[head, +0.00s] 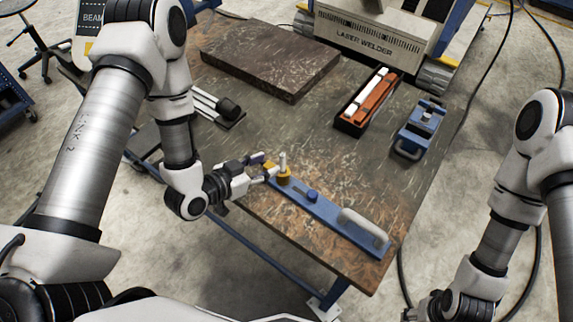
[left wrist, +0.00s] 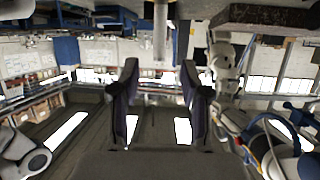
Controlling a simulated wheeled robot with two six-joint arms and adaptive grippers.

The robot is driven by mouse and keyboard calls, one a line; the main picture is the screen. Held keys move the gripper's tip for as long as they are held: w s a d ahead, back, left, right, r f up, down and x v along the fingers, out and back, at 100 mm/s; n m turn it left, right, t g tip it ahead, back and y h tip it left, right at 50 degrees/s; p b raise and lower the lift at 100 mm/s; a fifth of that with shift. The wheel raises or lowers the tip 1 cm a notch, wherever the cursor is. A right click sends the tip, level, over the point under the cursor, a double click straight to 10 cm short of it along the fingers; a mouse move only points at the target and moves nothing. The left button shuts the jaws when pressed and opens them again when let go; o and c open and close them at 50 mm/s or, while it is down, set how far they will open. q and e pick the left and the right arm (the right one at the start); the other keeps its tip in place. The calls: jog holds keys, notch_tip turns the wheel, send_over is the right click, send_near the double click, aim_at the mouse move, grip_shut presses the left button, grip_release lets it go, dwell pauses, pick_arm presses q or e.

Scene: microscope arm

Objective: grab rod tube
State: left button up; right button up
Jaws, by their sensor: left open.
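A light grey rod tube (head: 283,161) stands upright in a yellow holder (head: 284,178) at the far-left end of a blue bar fixture (head: 325,212). In the left wrist view a grey tube (left wrist: 160,32) shows at the top, lined up between the fingers and beyond their tips. My left gripper (head: 270,168) is open beside the tube on its left, with its fingers pointing at it. The left wrist view shows the two fingers (left wrist: 157,70) apart with nothing between them. Only my right arm shows at the right; its gripper fingers are not visible.
The fixture has a blue knob (head: 312,195) and a white handle (head: 364,228). A dark slab (head: 270,60), an open case with red and white contents (head: 369,100) and a blue device (head: 421,128) lie farther back. The middle of the tabletop (head: 300,130) is clear.

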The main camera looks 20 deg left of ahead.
aim_at(282, 154)
pick_arm(q)
jog(key=p+x, duration=0.1)
jog(key=x, duration=0.3)
jog(key=r+p+x, duration=0.1)
jog(key=x, duration=0.1)
jog(key=shift+w+d+f+p, duration=0.1)
jog(key=shift+w+d+p, duration=0.1)
jog(key=shift+p, duration=0.15)
jog(key=shift+w+d+f, duration=0.15)
jog(key=shift+d+f, duration=0.05)
jog(key=shift+a+f, duration=0.1)
jog(key=shift+a, duration=0.15)
jog(key=shift+c, duration=1.3)
grip_shut()
jog(key=shift+d, duration=0.1)
